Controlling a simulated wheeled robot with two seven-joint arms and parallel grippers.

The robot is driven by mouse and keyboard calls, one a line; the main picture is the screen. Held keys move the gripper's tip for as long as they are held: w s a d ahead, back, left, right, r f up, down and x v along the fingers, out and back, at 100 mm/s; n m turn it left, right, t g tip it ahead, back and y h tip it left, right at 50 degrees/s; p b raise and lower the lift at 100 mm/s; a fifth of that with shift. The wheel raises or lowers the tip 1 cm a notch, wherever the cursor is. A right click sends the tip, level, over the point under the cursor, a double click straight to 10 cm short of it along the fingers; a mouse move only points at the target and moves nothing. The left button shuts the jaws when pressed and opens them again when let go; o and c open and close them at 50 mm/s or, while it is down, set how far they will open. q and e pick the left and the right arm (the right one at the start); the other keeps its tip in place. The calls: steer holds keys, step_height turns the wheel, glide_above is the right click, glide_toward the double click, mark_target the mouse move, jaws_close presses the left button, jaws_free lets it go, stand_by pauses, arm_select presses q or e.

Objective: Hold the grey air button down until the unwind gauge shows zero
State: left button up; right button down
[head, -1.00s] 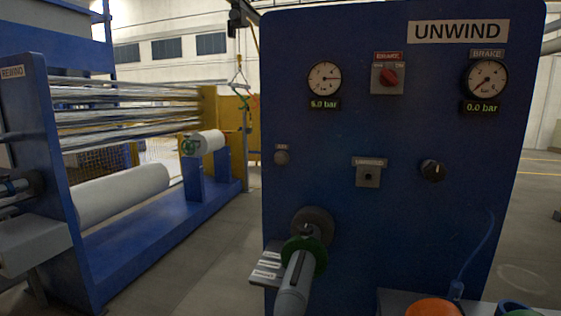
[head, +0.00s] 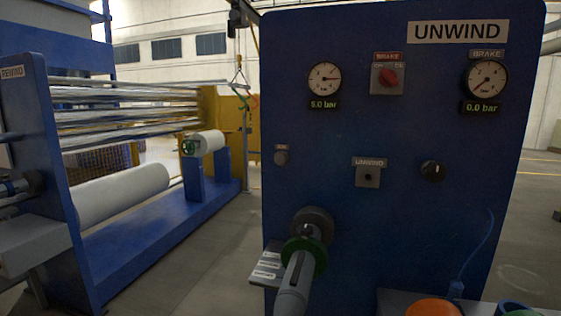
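The grey air button (head: 281,158) sits on the left part of the blue unwind panel (head: 330,130), under a small label. Nothing touches it. The left gauge (head: 324,78) has its needle pointing right, and the small readout (head: 324,105) below it seems to show 5.0 bar. The right gauge (head: 486,79), labelled brake, has a readout (head: 481,107) of 0.0 bar. Neither of my grippers is in view.
A grey shaft (head: 293,285) with a green collar (head: 305,257) sticks out from the lower panel. A red brake switch (head: 388,78), a black knob (head: 432,170) and a grey unwind box (head: 368,175) are also on it. The space before the air button is clear.

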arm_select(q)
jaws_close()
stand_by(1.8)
